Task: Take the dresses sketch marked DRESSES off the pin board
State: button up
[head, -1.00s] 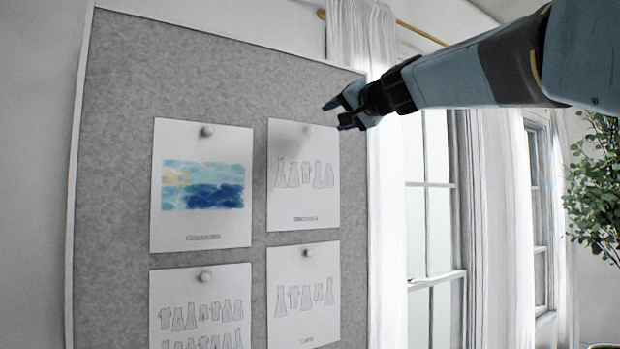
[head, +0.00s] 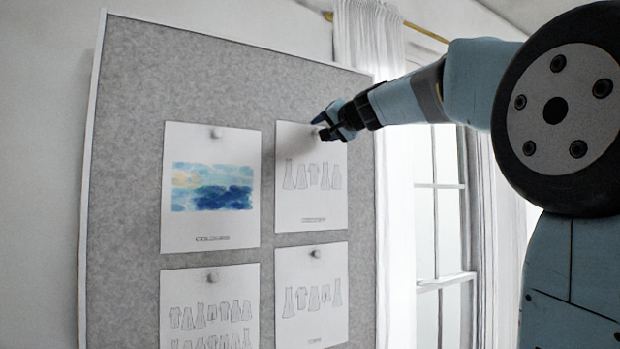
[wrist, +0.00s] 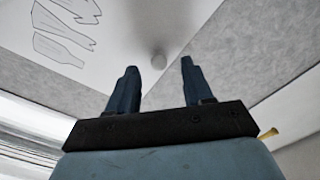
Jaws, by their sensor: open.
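The grey pin board (head: 230,75) holds several white sheets, each with a round pin at its top. The upper right sheet (head: 312,200) shows a row of outlined garments; its label is too small to read. The lower right sheet (head: 312,325) also has garment outlines and an unreadable label, so I cannot tell which is marked DRESSES. My gripper (head: 322,127) is open at the top of the upper right sheet and partly covers its pin. In the wrist view, the pin (wrist: 159,60) shows between the open fingertips, with no contact visible.
A blue painting sheet (head: 211,220) hangs at upper left, with another garment sheet (head: 210,305) below it. A curtain (head: 368,40), its rod (head: 425,32) and a window (head: 447,245) lie right of the board. Bare board surrounds the sheets.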

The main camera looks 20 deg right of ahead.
jog(key=x, duration=0.3)
jog(key=shift+w+d, duration=0.1)
jog(key=shift+f, duration=0.1)
grip_shut()
